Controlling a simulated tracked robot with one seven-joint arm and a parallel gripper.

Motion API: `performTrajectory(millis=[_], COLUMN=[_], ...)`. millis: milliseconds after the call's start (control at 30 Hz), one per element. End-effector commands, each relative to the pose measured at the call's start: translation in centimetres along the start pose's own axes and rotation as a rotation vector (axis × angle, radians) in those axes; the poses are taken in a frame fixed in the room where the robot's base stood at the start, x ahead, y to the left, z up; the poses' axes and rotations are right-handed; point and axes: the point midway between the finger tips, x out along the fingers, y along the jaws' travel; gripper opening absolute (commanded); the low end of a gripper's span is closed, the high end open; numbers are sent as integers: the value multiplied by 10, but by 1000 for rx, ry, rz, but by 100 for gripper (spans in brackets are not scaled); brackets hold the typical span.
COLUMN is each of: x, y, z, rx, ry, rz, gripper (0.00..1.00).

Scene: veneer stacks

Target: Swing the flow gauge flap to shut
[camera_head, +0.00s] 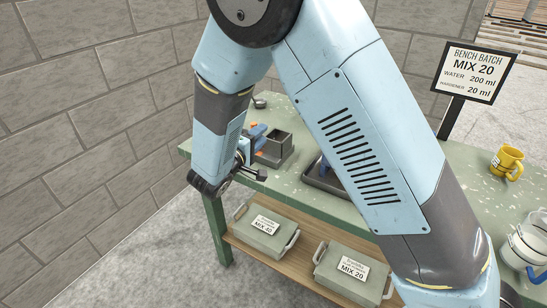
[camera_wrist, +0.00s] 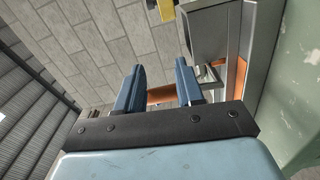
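The flow gauge appears to be the grey open-topped box (camera_head: 275,147) at the bench's left end. In the wrist view, a grey box (camera_wrist: 207,35) with an orange strip (camera_wrist: 237,77) stands just beyond and right of the fingers. My gripper (camera_wrist: 159,72) is open, its blue fingers apart, with an orange bar (camera_wrist: 162,93) in view between them. I cannot tell whether they touch the bar. A small grey bracket (camera_wrist: 208,76) is beside the right finger. In the head view my gripper (camera_head: 257,140) is beside the box, partly hidden. The flap's angle is unclear.
The green bench (camera_head: 310,205) has a dark tray (camera_head: 325,178) partly behind my arm, a yellow mug (camera_head: 507,161) and a clear jug (camera_head: 525,245) at right. Grey boxes (camera_head: 265,230) sit on the lower shelf. A MIX 20 sign (camera_head: 473,72) and block wall stand behind.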

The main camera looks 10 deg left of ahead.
Motion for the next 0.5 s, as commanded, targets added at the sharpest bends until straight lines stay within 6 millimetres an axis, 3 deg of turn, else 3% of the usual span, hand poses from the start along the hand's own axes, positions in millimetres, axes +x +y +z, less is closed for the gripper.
performTrajectory(millis=[200, 500], x=[-4, -29], y=[-1, 0], z=[-2, -2], rx=[1, 2], ry=[7, 8], rz=[-4, -3], gripper=[47, 47])
